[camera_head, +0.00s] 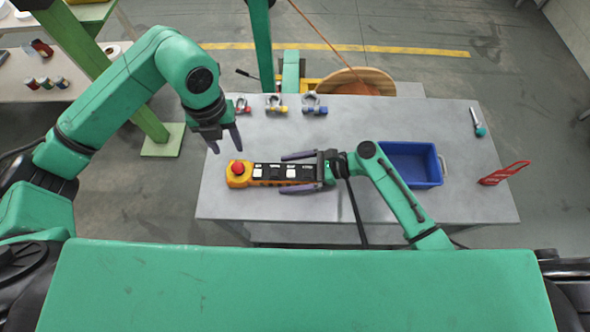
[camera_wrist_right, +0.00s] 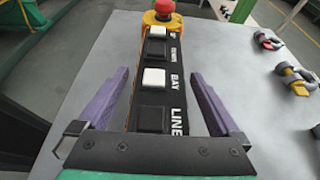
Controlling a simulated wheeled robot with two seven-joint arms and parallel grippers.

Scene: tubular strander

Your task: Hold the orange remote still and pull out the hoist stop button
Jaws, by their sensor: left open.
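The orange remote (camera_head: 271,182) lies on the grey table with a black face and black and white buttons. Its red stop button (camera_head: 238,168) is at the left end, and it also shows at the top of the right wrist view (camera_wrist_right: 164,7). My left gripper (camera_head: 227,147) is open and empty, fingers pointing down, just behind and above the stop button. My right gripper (camera_head: 282,173) is open, with one purple finger along each long side of the remote. Small gaps show between these fingers and the remote.
A blue bin (camera_head: 410,164) stands right of my right gripper. Red, yellow and blue shackles (camera_head: 276,104) stand along the table's back edge. A red tool (camera_head: 504,173) and a teal-tipped tool (camera_head: 478,122) lie at the right. The table (camera_head: 450,206) is clear at front right.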

